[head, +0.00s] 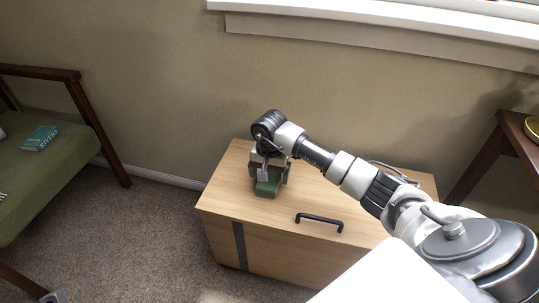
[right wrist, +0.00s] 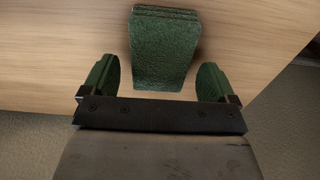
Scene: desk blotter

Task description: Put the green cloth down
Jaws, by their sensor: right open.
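The green cloth (head: 267,188) is a small, thick folded block on the light wooden cabinet top, near its left end. In the right wrist view the folded cloth (right wrist: 165,50) shows its layered edge at the top, with wood around it. My right gripper (head: 269,174) is right above the cloth and partly hides it in the head view. In the right wrist view its two green-padded fingers are spread wide, one on each side of the cloth's near end, with clear gaps between. My left gripper is not seen.
A green-cushioned chair (head: 50,160) with a teal book (head: 40,138) stands at left. A wall (head: 180,80) and window sill are behind.

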